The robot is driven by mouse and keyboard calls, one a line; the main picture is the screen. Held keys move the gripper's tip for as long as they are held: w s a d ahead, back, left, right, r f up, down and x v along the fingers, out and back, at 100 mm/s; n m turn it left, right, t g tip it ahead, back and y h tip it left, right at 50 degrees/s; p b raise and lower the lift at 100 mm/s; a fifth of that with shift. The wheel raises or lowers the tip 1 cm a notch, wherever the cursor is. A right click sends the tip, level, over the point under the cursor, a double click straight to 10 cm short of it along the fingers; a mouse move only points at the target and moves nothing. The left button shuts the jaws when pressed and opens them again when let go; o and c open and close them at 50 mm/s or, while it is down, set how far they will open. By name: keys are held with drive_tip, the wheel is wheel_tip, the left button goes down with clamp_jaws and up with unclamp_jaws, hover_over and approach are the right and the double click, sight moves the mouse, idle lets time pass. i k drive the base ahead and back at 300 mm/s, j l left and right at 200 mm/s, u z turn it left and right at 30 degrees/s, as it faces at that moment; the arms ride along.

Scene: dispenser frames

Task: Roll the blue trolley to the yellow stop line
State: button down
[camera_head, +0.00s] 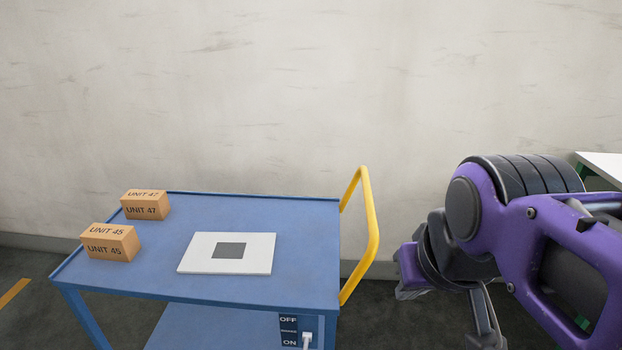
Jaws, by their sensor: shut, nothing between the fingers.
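The blue trolley (300,215) stands against the pale wall, its flat top and part of a lower shelf in view. Its yellow handle (373,225) rises at the right end. A dark panel (288,326) marked OFF above and ON below is on the trolley's front right; its small middle label is too small to read. A white lever (307,338) sits low beside ON. A short yellow-orange strip (13,292), seemingly the stop line, shows on the floor at far left. My gripper (486,318), partly cut off below, is shut and empty, right of the handle and apart from it.
Two cartons marked UNIT 47 (145,205) and UNIT 45 (109,244) and a white plate with a grey square (226,253) lie on the trolley's top. A white surface (602,165) is at far right. Dark floor (45,275) is clear between trolley and strip.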

sight(301, 294)
drive_tip(key=i+l+u, duration=0.25)
drive_tip(key=l, duration=0.15)
drive_tip(key=l+u, duration=0.25)
drive_tip(key=l, duration=0.2)
drive_tip(key=i+l+u, duration=0.1)
drive_tip(key=l+u, duration=0.15)
drive_tip(key=l, duration=0.2)
